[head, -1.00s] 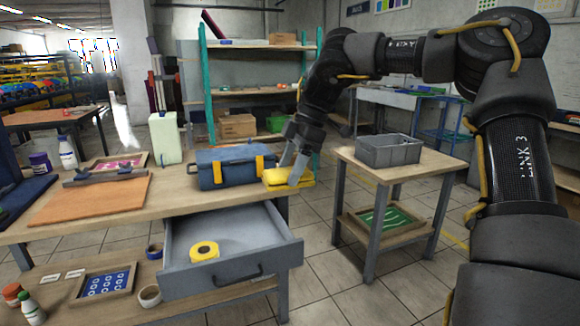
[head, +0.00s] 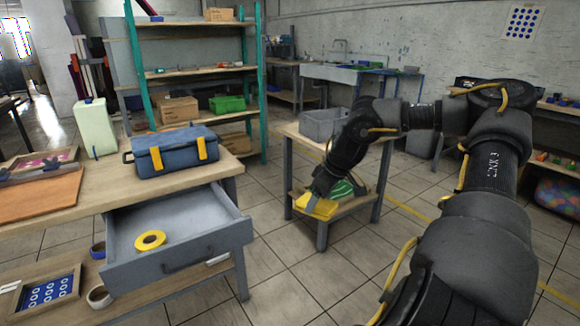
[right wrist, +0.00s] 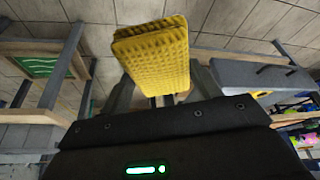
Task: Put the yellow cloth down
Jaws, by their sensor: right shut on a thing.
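The yellow cloth (head: 316,206) is a folded, waffle-textured pad. My right gripper (head: 320,196) is shut on it and holds it in the air, in front of the small side table's lower shelf in the head view. In the right wrist view the cloth (right wrist: 153,55) sticks out from between the fingers, with tiled floor behind it. I cannot tell from the head view how far the cloth is from the shelf edge. My left gripper is not in view.
The side table (head: 298,131) carries a grey bin (head: 322,124); a green-printed frame (head: 341,188) lies on its lower shelf. The workbench (head: 100,185) at left holds a blue toolbox (head: 172,150). Its open drawer (head: 190,225) holds a yellow tape roll (head: 150,240). Floor between is clear.

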